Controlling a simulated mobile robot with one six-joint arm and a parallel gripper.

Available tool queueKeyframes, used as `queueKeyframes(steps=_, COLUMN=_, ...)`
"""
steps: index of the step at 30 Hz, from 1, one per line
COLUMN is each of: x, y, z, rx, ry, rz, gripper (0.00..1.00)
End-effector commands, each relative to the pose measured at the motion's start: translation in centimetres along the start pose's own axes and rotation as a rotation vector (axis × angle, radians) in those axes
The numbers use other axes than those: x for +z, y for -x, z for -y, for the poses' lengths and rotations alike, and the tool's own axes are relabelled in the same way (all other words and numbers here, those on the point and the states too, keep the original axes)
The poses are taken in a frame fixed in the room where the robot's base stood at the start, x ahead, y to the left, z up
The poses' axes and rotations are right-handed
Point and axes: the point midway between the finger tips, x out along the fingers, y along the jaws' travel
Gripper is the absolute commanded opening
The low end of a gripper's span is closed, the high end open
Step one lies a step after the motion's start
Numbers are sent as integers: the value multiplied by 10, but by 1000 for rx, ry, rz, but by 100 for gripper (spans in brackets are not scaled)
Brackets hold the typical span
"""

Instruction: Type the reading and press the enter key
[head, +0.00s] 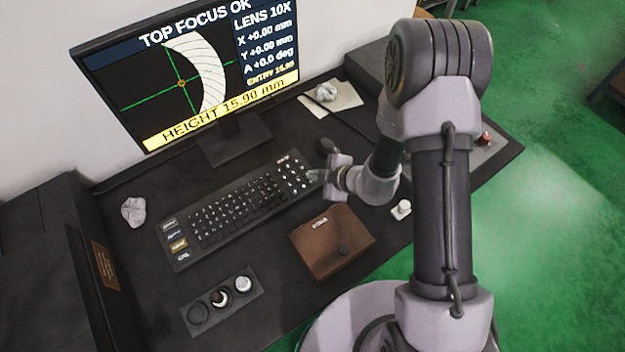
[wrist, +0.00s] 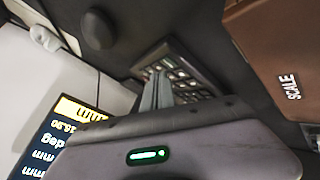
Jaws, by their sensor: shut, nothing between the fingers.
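The monitor (head: 190,75) reads "HEIGHT 15.90 mm" on a yellow bar, and its entry line shows 15.90. The black keyboard (head: 235,208) lies below it, with a number pad (head: 293,175) at its right end. My gripper (head: 317,174) is at the right edge of the number pad. In the wrist view my gripper (wrist: 157,92) is shut and empty, its fingertips over the number pad keys (wrist: 185,75). The fingers and gripper body hide part of the pad. I cannot tell whether the tips touch a key, nor which key is the enter key.
A brown box marked "SCALE" (head: 332,243) stands in front of the keyboard. A tray with round pieces (head: 221,300) is at the front left. A crumpled wad (head: 133,211) lies left; another (head: 326,91) sits on a pale sheet (head: 345,98). A small white object (head: 401,209) is right.

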Motion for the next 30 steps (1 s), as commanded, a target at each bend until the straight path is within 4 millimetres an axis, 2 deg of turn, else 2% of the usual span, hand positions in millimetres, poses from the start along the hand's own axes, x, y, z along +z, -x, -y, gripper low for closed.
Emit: queueKeyframes(steps=30, x=7, y=-9, z=7, rx=0, ry=-1, rz=0, gripper=0)
